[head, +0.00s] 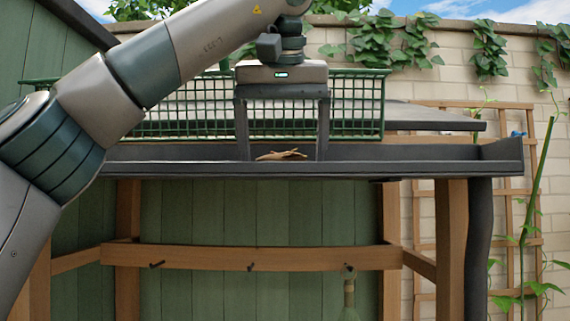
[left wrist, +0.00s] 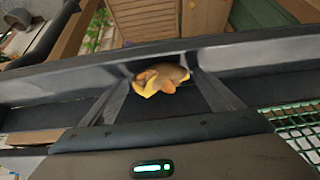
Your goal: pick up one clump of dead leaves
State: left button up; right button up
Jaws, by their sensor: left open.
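A clump of dead leaves (head: 281,155), brown and yellow, lies in the dark grey gutter (head: 420,170) along the roof edge; only its top shows above the front wall in the head view. My left gripper (head: 283,147) points down into the gutter. Its two fingers are wide apart, one on each side of the clump, with their tips hidden behind the front wall. In the left wrist view the leaves (left wrist: 160,78) sit between the open fingers, and I see no finger clearly touching them. My right gripper is not in view.
A green wire mesh basket (head: 355,105) stands behind my left gripper. The gutter is clear to the right of the leaves. A downpipe (head: 478,245) hangs at its right end. Wooden posts and a rail with hooks (head: 250,257) are below. A trellis (head: 515,200) stands at the right.

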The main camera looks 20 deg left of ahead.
pick_arm(q)
jog(key=shift+s+d, duration=0.1)
jog(key=shift+s, duration=0.05)
jog(key=c, duration=1.1)
jog(key=shift+c, duration=0.3)
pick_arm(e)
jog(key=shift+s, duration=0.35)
pick_arm(q)
jog(key=shift+r, duration=0.2)
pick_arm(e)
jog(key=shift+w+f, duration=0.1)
